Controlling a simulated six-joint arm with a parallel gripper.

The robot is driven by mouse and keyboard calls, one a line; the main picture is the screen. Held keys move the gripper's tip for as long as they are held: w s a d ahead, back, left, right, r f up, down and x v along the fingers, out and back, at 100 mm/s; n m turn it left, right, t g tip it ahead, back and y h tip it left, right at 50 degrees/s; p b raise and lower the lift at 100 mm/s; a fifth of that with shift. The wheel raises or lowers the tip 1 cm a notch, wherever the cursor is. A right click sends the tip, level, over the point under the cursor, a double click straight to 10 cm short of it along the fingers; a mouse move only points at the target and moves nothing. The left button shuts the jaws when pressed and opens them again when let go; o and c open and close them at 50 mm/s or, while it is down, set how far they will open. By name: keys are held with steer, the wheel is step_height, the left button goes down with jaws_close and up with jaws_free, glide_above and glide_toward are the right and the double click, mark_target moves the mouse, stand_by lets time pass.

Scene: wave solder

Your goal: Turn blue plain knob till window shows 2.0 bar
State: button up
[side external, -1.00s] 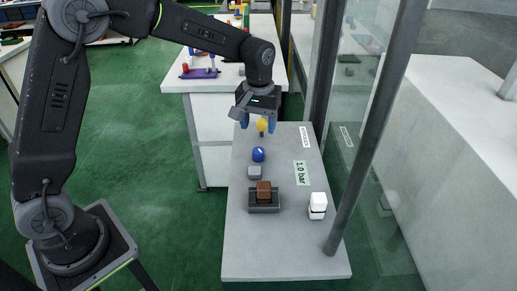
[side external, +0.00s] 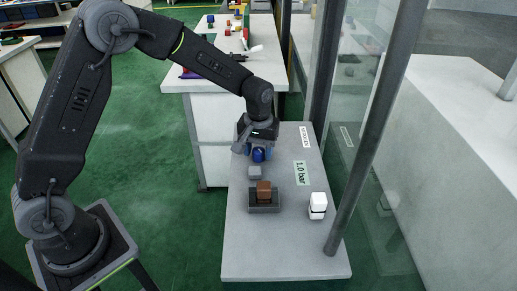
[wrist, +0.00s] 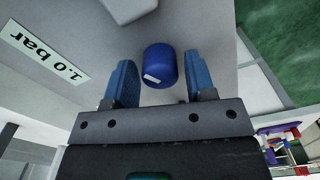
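The blue plain knob (wrist: 161,66) stands on the grey bench with a small white mark on its side; it also shows in the side view (side external: 258,155). My gripper (wrist: 160,80) is open, with one blue finger on each side of the knob and a visible gap at both in the wrist view. In the side view my gripper (side external: 259,150) is low over the knob and partly hides it. The window (side external: 302,173) reads 1.0 bar and lies to the right of the knob; it also shows in the wrist view (wrist: 42,52).
A small grey block (side external: 254,172) is close in front of the knob. A brown block (side external: 264,190) sits in a dark grey holder (side external: 264,208). A white and black item (side external: 318,206) stands at right. A glass panel with a dark post (side external: 370,140) borders the bench's right side.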

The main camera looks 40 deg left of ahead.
mark_target(259, 149)
steer(key=c, duration=0.7)
steer(key=shift+m, duration=3)
steer(key=shift+r, duration=0.1)
steer(key=o, duration=0.9)
step_height(259, 149, up, 14)
steer(key=shift+f, duration=0.15)
